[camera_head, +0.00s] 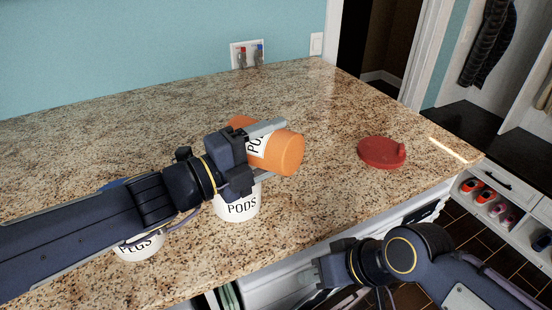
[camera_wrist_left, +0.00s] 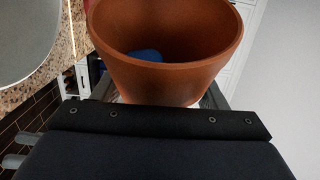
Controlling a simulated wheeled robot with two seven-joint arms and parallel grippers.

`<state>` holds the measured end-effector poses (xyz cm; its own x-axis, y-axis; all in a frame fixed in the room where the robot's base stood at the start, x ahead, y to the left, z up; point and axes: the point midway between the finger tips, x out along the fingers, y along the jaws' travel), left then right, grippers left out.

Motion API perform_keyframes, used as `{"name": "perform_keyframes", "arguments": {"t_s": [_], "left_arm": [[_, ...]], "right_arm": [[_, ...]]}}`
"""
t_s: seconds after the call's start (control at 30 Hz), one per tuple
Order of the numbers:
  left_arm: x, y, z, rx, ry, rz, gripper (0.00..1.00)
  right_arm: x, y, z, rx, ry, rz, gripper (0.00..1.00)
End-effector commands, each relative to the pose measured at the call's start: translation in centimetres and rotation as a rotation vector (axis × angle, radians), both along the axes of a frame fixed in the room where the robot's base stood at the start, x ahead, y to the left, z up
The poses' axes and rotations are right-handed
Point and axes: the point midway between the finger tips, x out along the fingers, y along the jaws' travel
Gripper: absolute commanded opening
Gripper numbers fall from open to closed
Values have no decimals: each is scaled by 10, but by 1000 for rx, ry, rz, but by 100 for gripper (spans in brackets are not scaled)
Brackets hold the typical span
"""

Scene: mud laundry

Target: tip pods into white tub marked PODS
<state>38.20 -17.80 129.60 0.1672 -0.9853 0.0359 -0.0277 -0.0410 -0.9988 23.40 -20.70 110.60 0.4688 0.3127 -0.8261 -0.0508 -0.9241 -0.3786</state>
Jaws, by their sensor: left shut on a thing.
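My left gripper (camera_head: 276,152) is shut on an orange container (camera_head: 290,153) with a white label, partly hidden by the fingers. The container lies on its side in the air, just above the white tub marked PODS (camera_head: 237,207). In the left wrist view, the mouth of the orange container (camera_wrist_left: 200,75) shows, with a blue pod (camera_wrist_left: 146,55) inside. The PODS tub's top is hidden by my left gripper in the head view. My right gripper (camera_head: 318,272) is low, in front of the counter edge; its jaw opening is unclear.
A white tub marked PEGS (camera_head: 140,249) stands at the left, mostly behind my left arm. A red lid (camera_head: 383,152) lies on the granite counter (camera_head: 130,125) to the right. The back of the counter is clear. A shoe shelf (camera_head: 500,207) stands beyond the right end.

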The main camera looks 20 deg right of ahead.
Motion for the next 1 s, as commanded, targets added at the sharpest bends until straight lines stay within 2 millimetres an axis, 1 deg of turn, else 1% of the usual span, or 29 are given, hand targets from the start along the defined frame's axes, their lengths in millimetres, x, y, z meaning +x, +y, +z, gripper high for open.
{"name": "perform_keyframes", "arguments": {"t_s": [0.03, 0.2, 0.5, 0.7, 1.0], "left_arm": [[4, 2, 7, -32, 51, 2, 42], [12, 8, 16, -141, 228, 3, 42], [27, 17, 22, -271, 437, 1, 42], [30, 19, 23, -308, 493, -1, 42], [31, 19, 22, -311, 497, -1, 42]], "right_arm": [[0, 0, 8, 0, 0, 0, 36], [0, 0, 20, 0, 0, 0, 36], [0, 0, 35, 0, 0, 0, 36], [0, 0, 39, 0, 0, 0, 36], [0, 0, 38, 0, 0, 0, 36]]}}
